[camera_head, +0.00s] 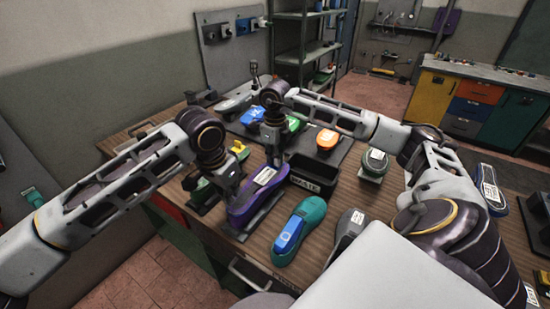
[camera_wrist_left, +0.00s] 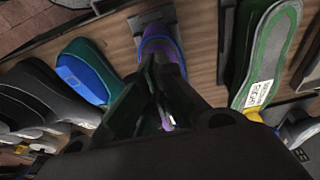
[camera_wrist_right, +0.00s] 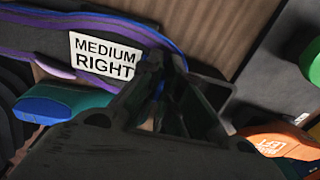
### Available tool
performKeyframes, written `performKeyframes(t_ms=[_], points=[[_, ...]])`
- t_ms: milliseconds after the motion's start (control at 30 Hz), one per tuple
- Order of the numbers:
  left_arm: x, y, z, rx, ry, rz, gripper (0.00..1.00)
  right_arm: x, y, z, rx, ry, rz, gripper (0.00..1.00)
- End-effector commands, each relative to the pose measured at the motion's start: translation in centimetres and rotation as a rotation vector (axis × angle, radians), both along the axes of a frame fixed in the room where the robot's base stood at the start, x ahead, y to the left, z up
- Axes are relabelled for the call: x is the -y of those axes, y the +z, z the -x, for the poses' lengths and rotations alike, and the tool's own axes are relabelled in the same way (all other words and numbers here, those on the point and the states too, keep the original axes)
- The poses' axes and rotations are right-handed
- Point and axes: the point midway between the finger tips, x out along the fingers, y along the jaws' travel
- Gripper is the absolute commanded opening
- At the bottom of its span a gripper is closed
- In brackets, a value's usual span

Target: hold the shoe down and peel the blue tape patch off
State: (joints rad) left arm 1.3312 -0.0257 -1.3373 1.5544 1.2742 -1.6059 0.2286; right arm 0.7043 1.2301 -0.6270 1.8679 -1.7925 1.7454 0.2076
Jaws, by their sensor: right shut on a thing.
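The purple shoe (camera_head: 243,208), with a blue edge and a white label, lies on a dark stand at the table's near side. The label reads "MEDIUM RIGHT" in the right wrist view (camera_wrist_right: 105,55). My left gripper (camera_head: 230,188) points down at the shoe's left part, its fingers together; whether the tips touch it is unclear. It also shows in the left wrist view (camera_wrist_left: 155,68). My right gripper (camera_head: 274,160) is at the far end beside the label. In its wrist view a sliver of blue, seemingly the tape patch (camera_wrist_right: 158,89), shows between its nearly closed fingers (camera_wrist_right: 160,68); most is hidden.
A teal shoe (camera_head: 305,217) with a blue part lies to the right. A black waste bin (camera_head: 313,182) stands close behind the purple shoe. Other footwear crowds the table.

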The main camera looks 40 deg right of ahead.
Motion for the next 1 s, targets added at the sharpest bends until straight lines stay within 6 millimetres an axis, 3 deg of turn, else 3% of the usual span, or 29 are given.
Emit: performKeyframes(t_ms=[333,1000], points=[[0.1,-2.2,0.0,0.0,-0.001,0.001,0.0,0.0,0.0,0.0,0.0,0.0,0.0,0.0],[0.0,-2.4,0.0,0.0,-0.001,0.001,0.0,0.0,0.0,0.0,0.0,0.0,0.0,0.0]])
